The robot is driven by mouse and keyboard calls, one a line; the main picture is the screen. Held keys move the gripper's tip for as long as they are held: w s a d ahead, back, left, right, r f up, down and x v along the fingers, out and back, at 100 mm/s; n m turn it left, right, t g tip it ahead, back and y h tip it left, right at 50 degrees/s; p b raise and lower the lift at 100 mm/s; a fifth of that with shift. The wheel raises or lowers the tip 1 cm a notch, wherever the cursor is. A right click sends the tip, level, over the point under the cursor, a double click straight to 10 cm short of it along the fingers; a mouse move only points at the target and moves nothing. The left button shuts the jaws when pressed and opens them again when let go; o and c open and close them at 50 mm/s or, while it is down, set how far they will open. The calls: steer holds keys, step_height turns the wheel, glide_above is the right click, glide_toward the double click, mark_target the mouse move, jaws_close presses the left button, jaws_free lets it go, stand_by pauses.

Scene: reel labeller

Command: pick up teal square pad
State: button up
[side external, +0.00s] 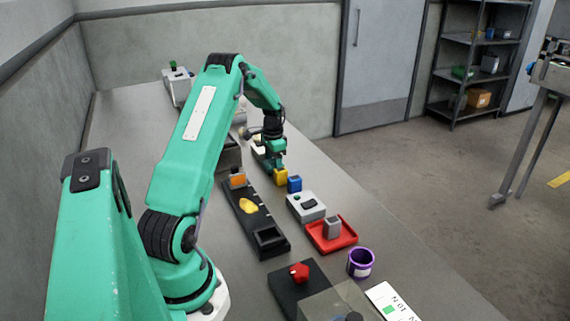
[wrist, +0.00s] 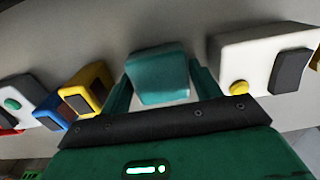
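The teal square pad (wrist: 158,78) is a small rounded block in the wrist view, at the top centre. My gripper (wrist: 162,72) has its two teal fingers apart, one on each side of the pad. The fingertips come close to the pad's left and right sides; whether they press on it I cannot tell. Grey surface shows between the pad's lower edge and the dark palm. In the side external view my gripper (side external: 276,165) is low over the bench, just behind a yellow block, and the pad cannot be made out there.
The yellow block (side external: 281,178) and a blue block (side external: 294,184) stand close to the gripper. In the wrist view a white box with a yellow button (wrist: 240,62) is close on the right. A black tray (side external: 246,215), a red tray (side external: 346,233) and a purple cup (side external: 361,264) are nearer the camera.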

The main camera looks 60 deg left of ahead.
steer(key=c, duration=0.5)
steer(key=shift+o, duration=0.2)
steer(key=shift+r, duration=0.15)
steer(key=shift+r, duration=0.5)
steer(key=r, duration=0.3)
steer(key=shift+w+d+r, duration=0.15)
steer(key=shift+d, duration=0.15)
steer(key=w+d+r, duration=0.3)
steer(key=d+r, duration=0.3)
steer(key=d, duration=0.4)
steer(key=shift+d+r, duration=0.2)
steer(key=shift+d, duration=0.15)
